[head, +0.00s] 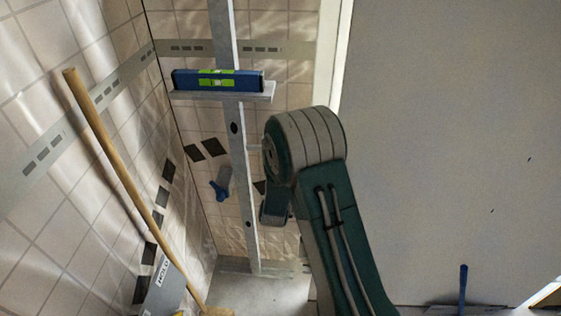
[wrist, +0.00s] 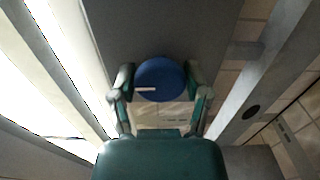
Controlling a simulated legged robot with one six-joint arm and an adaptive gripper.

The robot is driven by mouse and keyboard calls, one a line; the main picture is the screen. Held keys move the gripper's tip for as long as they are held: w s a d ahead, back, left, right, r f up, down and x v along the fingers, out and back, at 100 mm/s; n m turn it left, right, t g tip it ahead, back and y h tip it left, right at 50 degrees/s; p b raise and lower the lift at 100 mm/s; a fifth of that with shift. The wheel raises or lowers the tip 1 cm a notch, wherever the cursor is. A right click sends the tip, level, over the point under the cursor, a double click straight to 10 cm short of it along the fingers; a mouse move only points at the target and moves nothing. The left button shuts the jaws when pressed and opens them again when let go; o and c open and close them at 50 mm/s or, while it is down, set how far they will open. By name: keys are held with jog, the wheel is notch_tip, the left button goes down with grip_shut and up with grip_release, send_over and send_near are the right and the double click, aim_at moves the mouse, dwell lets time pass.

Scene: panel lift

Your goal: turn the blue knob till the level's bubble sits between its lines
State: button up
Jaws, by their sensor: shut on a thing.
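The round blue knob (wrist: 160,88) with a white line on its face sits between the two fingers of my gripper (wrist: 160,78) in the wrist view. The fingers are shut on its sides. In the head view my green arm hides the knob and most of my gripper. The blue level (head: 190,80) lies on a light ledge (head: 205,96) across an upright metal post (head: 245,180). Its green vial (head: 217,73) faces me, but the bubble is too small to place against the lines.
A wooden pole (head: 115,165) leans along the tiled wall at the left, near a grey lettered box (head: 163,290). A blue handle (head: 221,184) shows beside the post. A large grey panel (head: 450,140) fills the right. Another blue upright part (head: 463,282) stands low at the right.

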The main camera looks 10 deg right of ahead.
jog(key=shift+w+r, duration=0.15)
jog(key=o, duration=1.1)
jog(key=shift+a, duration=0.1)
jog(key=shift+o, duration=0.2)
jog(key=v, duration=1.2)
